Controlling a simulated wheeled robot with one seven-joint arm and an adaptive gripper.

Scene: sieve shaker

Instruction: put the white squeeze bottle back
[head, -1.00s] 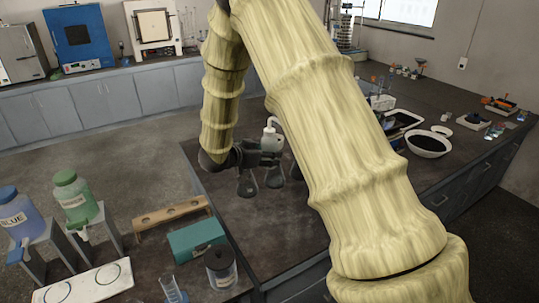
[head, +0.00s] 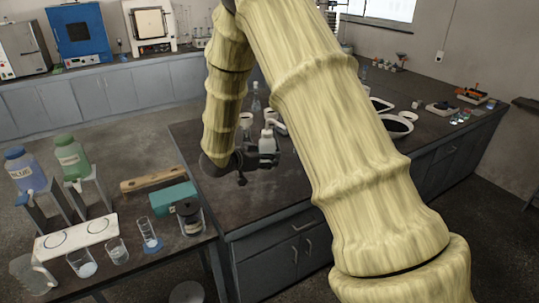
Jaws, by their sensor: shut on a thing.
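The white squeeze bottle (head: 266,143) stands upright at my gripper (head: 268,159), over the left part of the dark bench (head: 255,203). My gripper is shut on the bottle, around its lower part. The dark fingers hide the bottle's base, so I cannot tell how far it is above the bench top.
Glassware (head: 246,119) stands on the bench behind the bottle. My arm covers the bench's middle. White bowls (head: 396,126) stand to the right. At the lower left, a side table carries blue (head: 22,170) and green (head: 70,156) bottles, a teal box (head: 174,196) and beakers (head: 81,264).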

